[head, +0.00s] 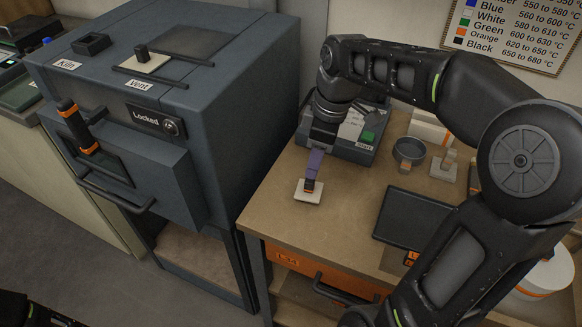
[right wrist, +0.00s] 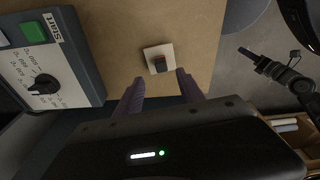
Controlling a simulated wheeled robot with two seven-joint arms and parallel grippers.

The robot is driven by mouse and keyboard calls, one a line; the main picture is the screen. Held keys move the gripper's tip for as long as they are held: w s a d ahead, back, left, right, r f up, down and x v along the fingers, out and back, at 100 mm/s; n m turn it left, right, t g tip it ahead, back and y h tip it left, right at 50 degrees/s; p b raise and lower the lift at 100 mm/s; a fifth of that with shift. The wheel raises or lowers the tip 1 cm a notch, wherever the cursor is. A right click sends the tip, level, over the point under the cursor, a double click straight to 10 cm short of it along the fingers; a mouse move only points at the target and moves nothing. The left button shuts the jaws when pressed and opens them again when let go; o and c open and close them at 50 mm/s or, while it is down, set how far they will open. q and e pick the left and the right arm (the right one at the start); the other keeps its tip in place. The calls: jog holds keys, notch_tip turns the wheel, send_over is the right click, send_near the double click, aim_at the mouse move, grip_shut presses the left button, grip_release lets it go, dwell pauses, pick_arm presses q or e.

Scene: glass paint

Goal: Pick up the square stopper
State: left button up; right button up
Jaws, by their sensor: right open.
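A square stopper, a pale square plate with a dark knob (head: 309,196), lies flat on the wooden table near its left front edge. The stopper also shows in the right wrist view (right wrist: 158,57). My right gripper (head: 313,172) points down over it with purple fingers. In the right wrist view the open fingers (right wrist: 160,78) stand on either side of the knob's line, with the knob just beyond the tips. Nothing is held. A similar plate with a dark knob (head: 147,62) sits on the kiln top by the Vent label. My left gripper is not in view.
The grey kiln (head: 220,90) stands left of the table (head: 268,196), its front marked Locked. A control box with a green button (head: 367,137) is behind my right gripper. A round cup (head: 408,151), a small pale piece (head: 444,168) and a dark tray (head: 412,217) lie right.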

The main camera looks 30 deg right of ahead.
aim_at(310, 181)
jog(key=shift+w, duration=0.2)
jog(key=shift+a+f, duration=0.1)
jog(key=shift+f, duration=1.05)
jog(key=shift+s+f, duration=0.1)
jog(key=shift+f, duration=0.05)
jog(key=shift+a+f+p, duration=0.1)
jog(key=shift+f+p, duration=0.2)
jog(key=shift+p, duration=0.1)
jog(key=f, duration=0.4)
jog(key=shift+a+f+p, duration=0.2)
jog(key=shift+a+p, duration=0.05)
jog(key=shift+p, duration=0.15)
jog(key=shift+c, duration=0.5)
grip_shut()
